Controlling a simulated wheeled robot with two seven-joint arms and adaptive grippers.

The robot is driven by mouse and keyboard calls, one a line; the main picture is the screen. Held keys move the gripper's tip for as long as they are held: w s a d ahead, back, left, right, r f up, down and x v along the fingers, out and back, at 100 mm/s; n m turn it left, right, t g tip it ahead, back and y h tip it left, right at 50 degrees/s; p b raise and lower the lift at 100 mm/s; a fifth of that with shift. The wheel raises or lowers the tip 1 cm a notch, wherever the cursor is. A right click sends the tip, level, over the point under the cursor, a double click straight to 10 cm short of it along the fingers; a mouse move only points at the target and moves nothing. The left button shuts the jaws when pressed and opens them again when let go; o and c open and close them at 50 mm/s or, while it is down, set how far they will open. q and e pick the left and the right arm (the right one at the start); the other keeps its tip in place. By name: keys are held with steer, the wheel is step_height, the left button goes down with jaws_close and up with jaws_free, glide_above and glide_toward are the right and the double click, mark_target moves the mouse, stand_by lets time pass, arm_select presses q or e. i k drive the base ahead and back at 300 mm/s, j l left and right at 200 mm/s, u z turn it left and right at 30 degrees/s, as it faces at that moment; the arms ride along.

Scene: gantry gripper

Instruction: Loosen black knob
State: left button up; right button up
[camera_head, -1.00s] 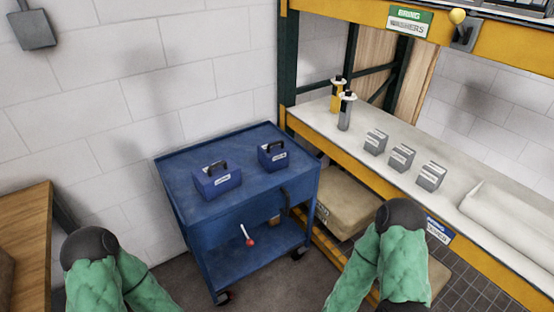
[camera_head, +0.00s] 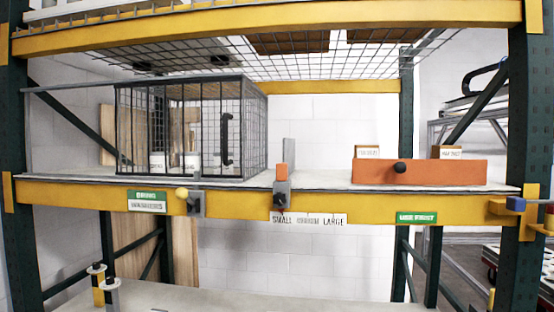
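A black knob (camera_head: 279,201) sits on a grey bracket on the front of the yellow shelf beam, under a small orange block (camera_head: 281,172). A second black knob (camera_head: 402,168) is on the front of a long orange box (camera_head: 440,173) on the shelf at right. I cannot tell from the picture which one the task means. Neither of my grippers is in view, and nothing of mine touches either knob.
A wire cage (camera_head: 200,130) with a black handle stands on the shelf at left. A yellow ball knob (camera_head: 182,193) is on the yellow beam (camera_head: 340,205) below it. A lower worktop (camera_head: 220,297) is beneath.

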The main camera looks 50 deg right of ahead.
mark_target(279, 199)
steer(key=l+z, duration=0.15)
steer(key=z, duration=0.35)
steer(key=l+z, duration=0.2)
steer(key=z, duration=0.3)
steer(key=l+z, duration=0.15)
steer(key=z, duration=0.35)
steer(key=i+l, duration=0.15)
steer(key=l, duration=0.25)
steer(key=z, duration=0.05)
